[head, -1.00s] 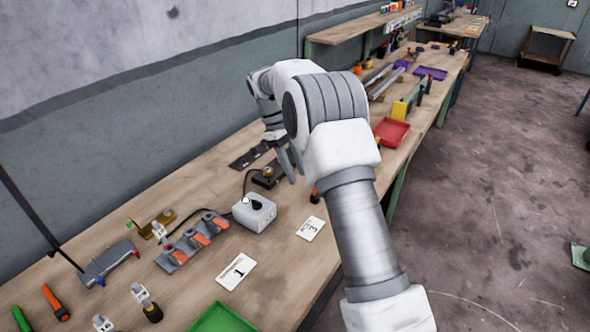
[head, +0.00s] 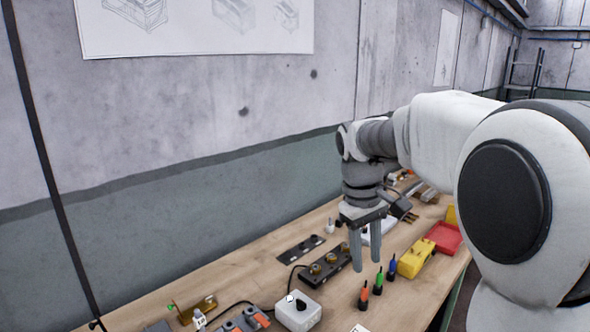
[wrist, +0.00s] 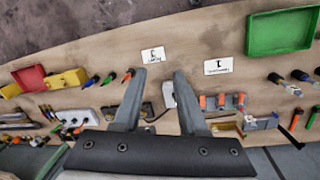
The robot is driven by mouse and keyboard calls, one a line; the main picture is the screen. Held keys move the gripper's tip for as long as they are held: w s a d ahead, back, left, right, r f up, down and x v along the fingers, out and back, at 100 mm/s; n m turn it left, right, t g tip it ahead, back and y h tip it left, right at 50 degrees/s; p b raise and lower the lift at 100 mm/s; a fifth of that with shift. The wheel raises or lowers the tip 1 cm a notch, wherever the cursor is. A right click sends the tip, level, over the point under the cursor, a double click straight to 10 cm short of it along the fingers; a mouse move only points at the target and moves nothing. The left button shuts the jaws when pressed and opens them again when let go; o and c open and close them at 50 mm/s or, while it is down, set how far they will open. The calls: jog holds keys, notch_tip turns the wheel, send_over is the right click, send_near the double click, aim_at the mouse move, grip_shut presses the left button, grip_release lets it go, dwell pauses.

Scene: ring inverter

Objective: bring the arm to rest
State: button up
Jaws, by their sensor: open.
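My gripper (head: 366,248) hangs over the workbench (head: 398,303) in the head view, its two fingers pointing down and apart with nothing between them. In the wrist view my gripper (wrist: 158,82) is open and empty, its fingers spread above the bench. In the head view my arm reaches in from the right and fills much of that side. The fingertips are close to a dark block with round brass-coloured parts (head: 325,268); I cannot tell the exact height above the bench.
A white box (head: 298,312), upright coloured tools (head: 378,281), a yellow block (head: 416,258) and a red tray (head: 445,237) stand around the gripper. The wall rises behind the bench. A green tray (wrist: 280,32) and printed cards (wrist: 218,66) show in the wrist view.

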jog(key=s+m+t+y, duration=0.1)
jog(key=s+m+t, duration=0.4)
jog(key=s, duration=1.6)
jog(key=shift+s+d+m+y, duration=0.2)
jog(key=shift+s+m+y, duration=0.1)
jog(key=shift+s, duration=0.1)
